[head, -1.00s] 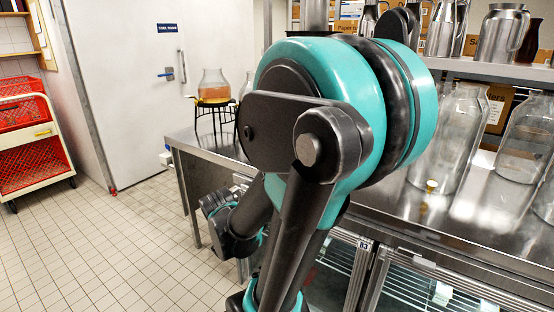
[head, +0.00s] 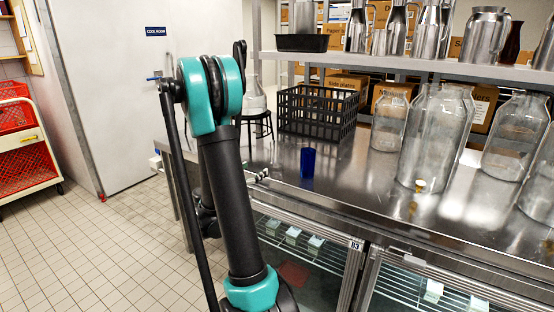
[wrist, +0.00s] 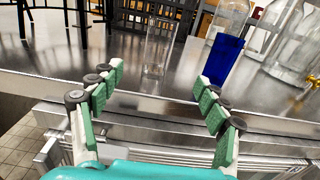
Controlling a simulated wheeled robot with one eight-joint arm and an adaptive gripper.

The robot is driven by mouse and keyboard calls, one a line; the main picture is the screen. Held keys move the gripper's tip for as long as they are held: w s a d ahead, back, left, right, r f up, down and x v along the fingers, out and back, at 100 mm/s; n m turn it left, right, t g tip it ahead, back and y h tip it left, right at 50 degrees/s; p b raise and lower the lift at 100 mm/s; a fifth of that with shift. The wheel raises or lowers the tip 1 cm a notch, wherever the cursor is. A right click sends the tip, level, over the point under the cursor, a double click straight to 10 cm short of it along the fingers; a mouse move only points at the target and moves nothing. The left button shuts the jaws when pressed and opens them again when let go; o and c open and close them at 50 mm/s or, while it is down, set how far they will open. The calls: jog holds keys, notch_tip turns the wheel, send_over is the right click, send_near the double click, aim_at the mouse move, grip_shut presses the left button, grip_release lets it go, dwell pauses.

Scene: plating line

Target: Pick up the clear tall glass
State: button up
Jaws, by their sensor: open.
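The clear tall glass (wrist: 158,50) stands upright on the steel counter in the wrist view, ahead of my gripper (wrist: 159,77) and roughly in line with the gap between its fingers. My gripper is open and empty, its green-padded fingers spread at the counter's front edge. The glass appears beyond the fingertips, not between them. A blue glass (wrist: 223,60) stands to its right, close behind the right fingertip. In the head view the blue glass (head: 308,163) is plain, but I cannot make out the clear glass there. My arm hides most of my gripper in that view.
A black crate (head: 318,112) stands behind on the steel counter (head: 345,185). Large clear jars (head: 437,135) fill the right side. A dispenser on a black stand (head: 257,122) is at the left end. A shelf with steel jugs (head: 487,35) runs above.

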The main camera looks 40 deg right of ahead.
aim_at(274, 156)
jog(key=x, duration=1.2)
jog(key=shift+w+d, duration=0.1)
jog(key=shift+x, duration=2.6)
jog(key=shift+w+f, duration=0.1)
jog(key=shift+c, duration=0.6)
jog(key=c, duration=1.4)
